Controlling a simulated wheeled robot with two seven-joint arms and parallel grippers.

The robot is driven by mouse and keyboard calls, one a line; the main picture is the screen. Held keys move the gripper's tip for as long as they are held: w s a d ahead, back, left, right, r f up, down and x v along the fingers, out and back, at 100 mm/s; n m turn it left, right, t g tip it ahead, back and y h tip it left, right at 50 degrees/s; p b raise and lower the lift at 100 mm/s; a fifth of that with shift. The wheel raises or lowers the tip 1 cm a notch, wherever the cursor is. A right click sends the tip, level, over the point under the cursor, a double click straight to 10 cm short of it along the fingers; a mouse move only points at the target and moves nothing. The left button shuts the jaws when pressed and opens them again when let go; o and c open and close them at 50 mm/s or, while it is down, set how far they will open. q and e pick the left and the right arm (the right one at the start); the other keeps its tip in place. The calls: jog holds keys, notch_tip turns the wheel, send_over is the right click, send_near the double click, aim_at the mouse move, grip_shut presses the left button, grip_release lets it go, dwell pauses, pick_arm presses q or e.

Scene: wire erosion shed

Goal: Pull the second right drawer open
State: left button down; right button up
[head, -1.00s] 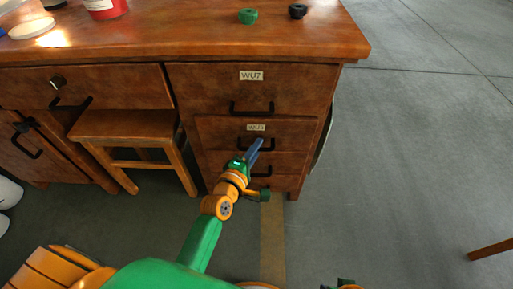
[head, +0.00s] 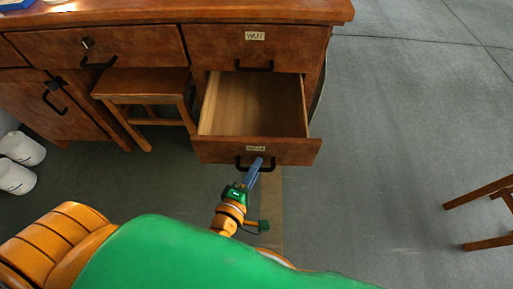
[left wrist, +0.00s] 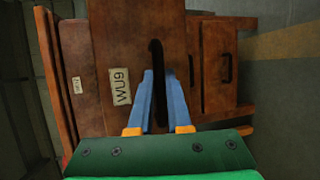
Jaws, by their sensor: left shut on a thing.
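The second right drawer (head: 256,151) of the wooden desk stands pulled well out, and its bare, empty inside shows in the head view. Its front carries a small label, which reads WU9 in the left wrist view (left wrist: 121,86). My left gripper (head: 257,164) is at the drawer's black handle (head: 243,164). In the left wrist view its blue fingers (left wrist: 160,85) are shut on the dark handle (left wrist: 156,50), one on each side. My right gripper is not in view.
Above the open drawer is a closed drawer (head: 280,48) labelled WU7. A wooden stool (head: 145,85) stands under the desk to the left. White shoes (head: 18,162) lie at the far left. Another wooden piece's legs (head: 490,195) show at right. The grey floor between is clear.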

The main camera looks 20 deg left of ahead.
pick_arm(q)
jog(key=shift+s+d, duration=0.2)
jog(key=shift+s, duration=0.45)
jog(key=shift+s+d, duration=0.2)
jog(key=shift+s, duration=0.45)
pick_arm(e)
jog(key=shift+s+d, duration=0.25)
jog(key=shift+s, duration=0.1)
pick_arm(q)
jog(key=c, duration=1.2)
grip_release()
jog(key=shift+o, duration=0.2)
jog(key=d+p+v, duration=0.1)
jog(key=v, duration=0.6)
jog(key=shift+a, duration=0.45)
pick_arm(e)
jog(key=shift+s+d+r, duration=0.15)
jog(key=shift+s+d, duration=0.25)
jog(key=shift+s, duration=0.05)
